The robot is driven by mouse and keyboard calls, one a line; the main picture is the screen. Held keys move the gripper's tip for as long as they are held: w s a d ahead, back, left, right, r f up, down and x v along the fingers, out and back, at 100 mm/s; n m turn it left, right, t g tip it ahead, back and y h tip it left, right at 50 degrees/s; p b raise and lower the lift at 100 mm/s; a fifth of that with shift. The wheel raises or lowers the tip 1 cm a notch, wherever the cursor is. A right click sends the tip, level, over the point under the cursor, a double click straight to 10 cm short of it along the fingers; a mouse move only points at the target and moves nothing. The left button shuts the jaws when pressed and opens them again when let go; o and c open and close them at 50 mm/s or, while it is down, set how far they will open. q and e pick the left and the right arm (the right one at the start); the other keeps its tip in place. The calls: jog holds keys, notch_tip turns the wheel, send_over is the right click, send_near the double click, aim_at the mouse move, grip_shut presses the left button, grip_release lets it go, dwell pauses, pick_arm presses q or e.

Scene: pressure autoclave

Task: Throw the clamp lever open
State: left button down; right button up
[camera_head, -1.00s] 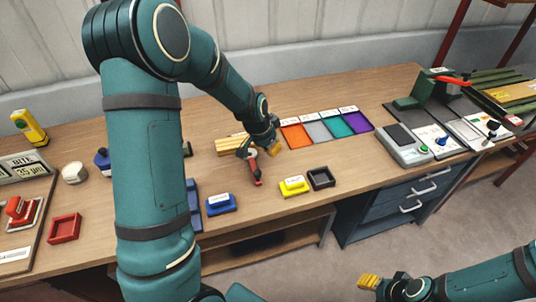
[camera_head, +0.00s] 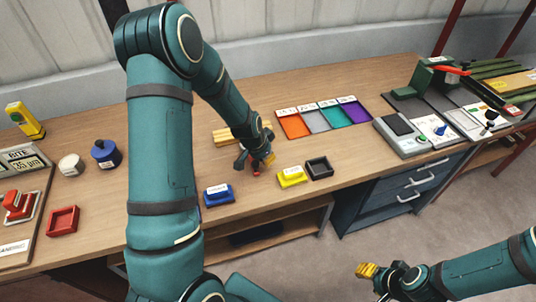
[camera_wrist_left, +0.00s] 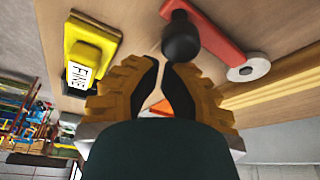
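The clamp lever shows in the left wrist view as a red arm (camera_wrist_left: 215,40) with a black knob (camera_wrist_left: 181,38) at one end and a pale grey disc at the other. In the head view only a bit of the red lever (camera_head: 257,173) shows under my left gripper (camera_head: 264,161), which hides the rest. In the left wrist view my left gripper's (camera_wrist_left: 160,85) yellow ridged fingers stand a little apart, with a narrow gap between their dark inner faces. The knob appears just beyond the right fingertip, not between the fingers. My right gripper (camera_head: 366,270) hangs in front of the bench, away from the lever.
A yellow labelled block (camera_head: 292,176) and a black tray (camera_head: 319,168) lie right of the lever. A blue block (camera_head: 218,195) lies to its left and yellow wooden strips (camera_head: 223,138) behind it. Coloured panels (camera_head: 294,127) lie farther back right.

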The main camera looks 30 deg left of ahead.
pick_arm(q)
jog(key=shift+s, duration=0.1)
jog(key=shift+s+a+m+b, duration=0.2)
jog(key=shift+s+m+b, duration=0.1)
jog(key=shift+b, duration=0.1)
